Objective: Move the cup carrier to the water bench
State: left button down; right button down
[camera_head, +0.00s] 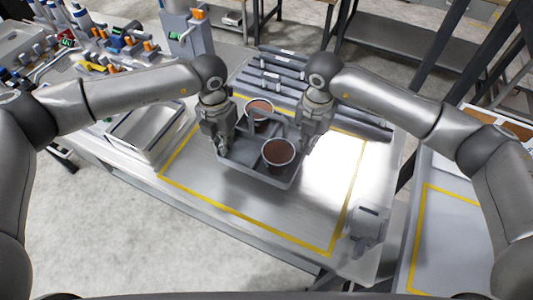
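The cup carrier (232,163) is a grey tray inside the yellow-outlined area of the steel bench in front of me. It holds two cups with brown contents: a rear cup (258,110) and a front cup (278,154). My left gripper (222,146) is at the carrier's left side and my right gripper (304,143) is at its right side, both pointing down. Their fingertips are small and partly hidden against the carrier, so I cannot tell whether they grip it. I cannot tell whether the carrier is raised off the bench.
A steel bin (148,132) stands left of the yellow outline. Dark rails (275,75) lie behind the carrier. A small grey device (368,226) sits at the front right corner. Another bench with a yellow outline (455,235) stands to the right across a gap.

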pick_arm(q)
jog(key=shift+s, duration=0.1)
jog(key=shift+a, duration=0.1)
